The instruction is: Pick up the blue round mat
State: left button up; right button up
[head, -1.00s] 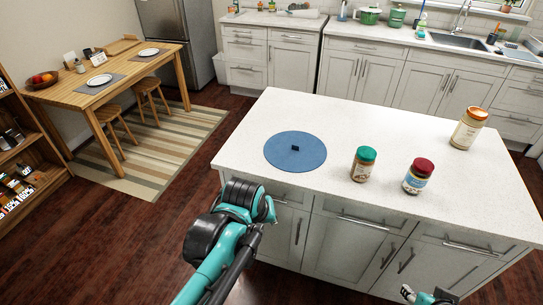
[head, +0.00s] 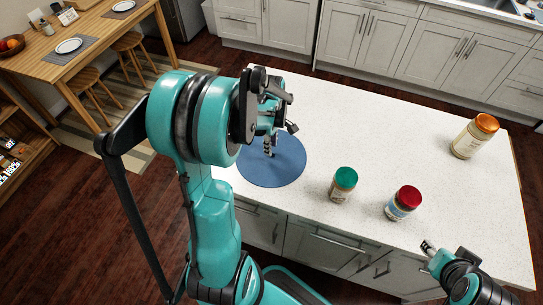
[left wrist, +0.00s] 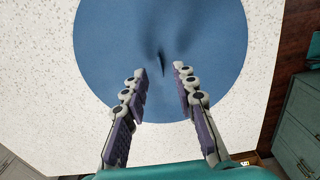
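The blue round mat (head: 280,168) lies on the white counter, partly hidden behind my left arm in the head view. In the left wrist view the mat (left wrist: 110,40) fills the upper middle, with a small raised, dark-edged bit near its centre. My left gripper (head: 269,150) is above the mat, pointing down. In the left wrist view it (left wrist: 159,70) is open, one finger on each side of the raised bit, with nothing held. Whether the fingertips touch the mat is unclear. My right gripper (head: 430,249) is by the counter's front edge, away from the mat; its opening is unclear.
A green-lidded jar (head: 343,186) and a red-lidded jar (head: 403,204) stand right of the mat. An orange-lidded jar (head: 475,137) stands at the far right. The white counter (head: 390,120) is bare behind the nearer jars. A wooden table (head: 85,48) is at back left.

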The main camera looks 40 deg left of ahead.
pick_arm(q)
notch_tip(320, 180, down, 3)
jog(key=shift+d+r+b, duration=0.1)
jog(key=shift+b, duration=0.25)
jog(key=shift+f, duration=0.3)
grip_shut()
jog(key=shift+r, duration=0.2)
